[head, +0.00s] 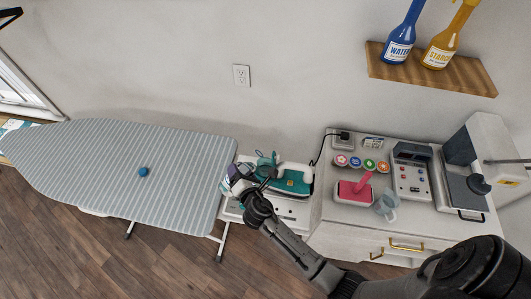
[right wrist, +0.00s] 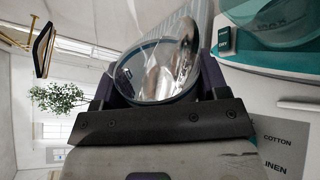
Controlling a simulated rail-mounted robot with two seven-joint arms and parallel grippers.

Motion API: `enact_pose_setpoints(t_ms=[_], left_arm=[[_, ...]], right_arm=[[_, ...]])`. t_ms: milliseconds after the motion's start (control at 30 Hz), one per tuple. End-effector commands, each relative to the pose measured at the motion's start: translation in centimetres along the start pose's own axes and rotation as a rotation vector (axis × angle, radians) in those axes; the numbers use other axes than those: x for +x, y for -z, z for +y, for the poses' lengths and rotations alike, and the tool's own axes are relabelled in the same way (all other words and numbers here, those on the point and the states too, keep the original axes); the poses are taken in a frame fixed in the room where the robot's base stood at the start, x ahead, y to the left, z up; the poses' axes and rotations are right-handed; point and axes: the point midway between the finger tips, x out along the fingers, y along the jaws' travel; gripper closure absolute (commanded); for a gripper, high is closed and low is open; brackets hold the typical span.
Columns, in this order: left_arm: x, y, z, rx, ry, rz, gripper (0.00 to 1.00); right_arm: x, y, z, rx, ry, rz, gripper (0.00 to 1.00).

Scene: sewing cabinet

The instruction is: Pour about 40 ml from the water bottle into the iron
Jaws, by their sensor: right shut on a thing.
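The teal and white iron (head: 292,180) rests on the small white stand right of the ironing board. In the right wrist view its teal body and clear tank (right wrist: 270,20) fill the upper right. My right gripper (head: 246,186) is just left of the iron, shut on a clear round vessel (right wrist: 158,70) seen end-on between the fingers. A blue bottle labelled WATER (head: 401,36) stands on the wall shelf. My left gripper is not in view.
The striped ironing board (head: 100,160) has a small blue object (head: 143,172) on it. A yellow STARCH bottle (head: 443,45) stands on the shelf (head: 470,75). The cabinet at right holds a pink-handled tool (head: 356,189), a clear jug (head: 387,204) and a machine (head: 411,172).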

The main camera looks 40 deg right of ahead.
Motion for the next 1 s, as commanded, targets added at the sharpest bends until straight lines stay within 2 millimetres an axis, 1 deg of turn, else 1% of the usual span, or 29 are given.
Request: enact_pose_setpoints(t_ms=[33, 400, 733, 1000], left_arm=[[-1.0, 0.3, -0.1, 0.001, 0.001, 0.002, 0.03], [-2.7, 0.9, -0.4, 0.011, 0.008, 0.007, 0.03], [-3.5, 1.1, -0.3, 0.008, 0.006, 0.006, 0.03], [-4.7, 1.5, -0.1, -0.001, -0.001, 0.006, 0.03]], right_arm=[[-0.2, -0.6, 1.1, 0.033, -0.004, 0.006, 0.67], [-0.8, -1.2, 3.3, 0.251, -0.003, 0.065, 0.67], [-1.1, -1.7, 4.4, 0.376, -0.003, 0.099, 0.67], [-1.3, -2.2, 5.0, 0.438, -0.002, 0.116, 0.67]])
